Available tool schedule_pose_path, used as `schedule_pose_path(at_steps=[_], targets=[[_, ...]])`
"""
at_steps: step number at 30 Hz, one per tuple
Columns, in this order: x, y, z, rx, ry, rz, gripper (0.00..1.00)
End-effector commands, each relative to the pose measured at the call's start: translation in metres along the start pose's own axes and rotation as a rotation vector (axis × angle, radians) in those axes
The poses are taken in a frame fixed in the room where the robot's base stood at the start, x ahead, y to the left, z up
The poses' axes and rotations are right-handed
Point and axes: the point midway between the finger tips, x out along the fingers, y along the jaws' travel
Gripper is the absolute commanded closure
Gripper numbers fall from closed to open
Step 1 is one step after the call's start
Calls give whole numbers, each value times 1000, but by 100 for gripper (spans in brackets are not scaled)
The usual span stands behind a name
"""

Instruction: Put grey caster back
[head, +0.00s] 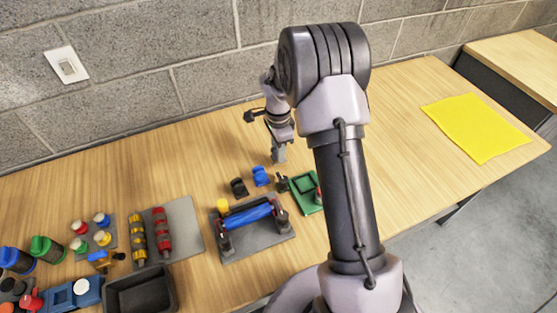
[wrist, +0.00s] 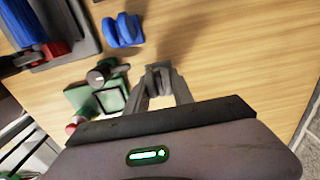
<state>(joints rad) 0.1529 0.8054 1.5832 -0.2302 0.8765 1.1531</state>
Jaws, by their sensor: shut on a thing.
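My gripper (head: 279,153) hangs over the wood table near the wall, behind the blue caster. In the wrist view my gripper (wrist: 160,82) has its fingers closed on a small grey thing, which looks like the grey caster (wrist: 159,72). Most of it is hidden by the fingers, and I cannot tell whether it touches the table. A blue caster (head: 261,176) stands on the table and also shows in the wrist view (wrist: 123,30). A black caster (head: 239,187) stands left of the blue one.
A green fixture (head: 305,193) with dark and red parts lies close by, partly behind my arm. A grey plate (head: 262,244) holds a blue roller. A dark bin (head: 140,291) and several coloured parts lie left. A yellow sheet (head: 478,126) lies right; table around it is clear.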

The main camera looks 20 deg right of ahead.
Motion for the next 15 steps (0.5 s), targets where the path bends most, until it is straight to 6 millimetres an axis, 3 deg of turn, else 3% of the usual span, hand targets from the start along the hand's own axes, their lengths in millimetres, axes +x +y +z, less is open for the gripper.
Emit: schedule_pose_path(at_steps=[1,3,13,14,15], targets=[[17,1,0,0,-1,4,100],[28,1,0,0,0,2,100],[30,0,0,0,0,1,100],[30,0,0,0,0,1,69],[29,0,0,0,0,1,62]])
